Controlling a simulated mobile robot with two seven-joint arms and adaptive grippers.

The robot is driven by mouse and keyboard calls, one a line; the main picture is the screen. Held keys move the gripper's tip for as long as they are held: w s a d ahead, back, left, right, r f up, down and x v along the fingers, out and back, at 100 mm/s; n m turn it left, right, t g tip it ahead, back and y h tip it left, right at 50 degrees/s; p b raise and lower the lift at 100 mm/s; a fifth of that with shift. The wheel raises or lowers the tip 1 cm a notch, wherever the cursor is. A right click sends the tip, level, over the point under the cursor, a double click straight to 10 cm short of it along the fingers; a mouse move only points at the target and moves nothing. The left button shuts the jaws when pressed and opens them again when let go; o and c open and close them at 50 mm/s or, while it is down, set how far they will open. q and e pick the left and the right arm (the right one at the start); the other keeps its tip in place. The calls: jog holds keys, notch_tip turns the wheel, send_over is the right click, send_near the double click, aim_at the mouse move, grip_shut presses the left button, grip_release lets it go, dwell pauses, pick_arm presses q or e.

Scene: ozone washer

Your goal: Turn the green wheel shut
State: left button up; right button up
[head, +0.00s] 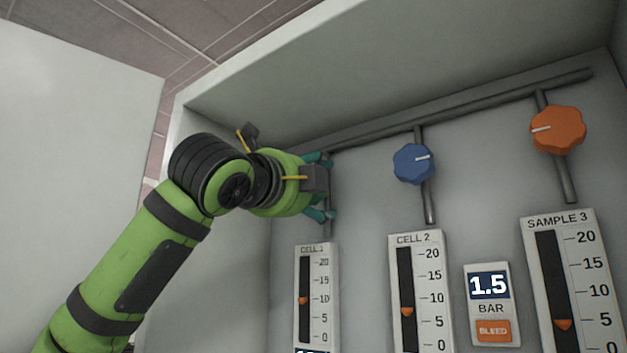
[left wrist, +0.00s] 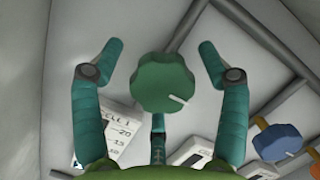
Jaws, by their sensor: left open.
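The green wheel (left wrist: 163,82) is a lobed knob with a white pointer line, seen in the middle of the left wrist view. Its pointer aims to the lower right there. My left gripper (left wrist: 158,62) is open, with teal fingers on either side of the wheel and a third finger below it. Gaps show between the side fingers and the wheel. In the head view my left gripper (head: 326,187) is at the pipe above the CELL 1 gauge (head: 316,290) and hides the green wheel. My right gripper is not in view.
A blue wheel (head: 413,164) sits above the CELL 2 gauge (head: 421,290), right of my gripper. An orange wheel (head: 558,129) is further right above the SAMPLE 3 gauge (head: 563,280). A grey pipe (head: 470,107) runs above them. A pressure display (head: 488,285) reads 1.5 bar.

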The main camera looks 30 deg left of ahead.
pick_arm(q)
jog(key=shift+s, duration=0.1)
jog(key=shift+s+r, duration=0.1)
jog(key=shift+s, duration=0.1)
jog(key=c, duration=0.9)
jog(key=shift+c, duration=1.3)
jog(key=shift+r, duration=0.1)
jog(key=shift+n, duration=0.3)
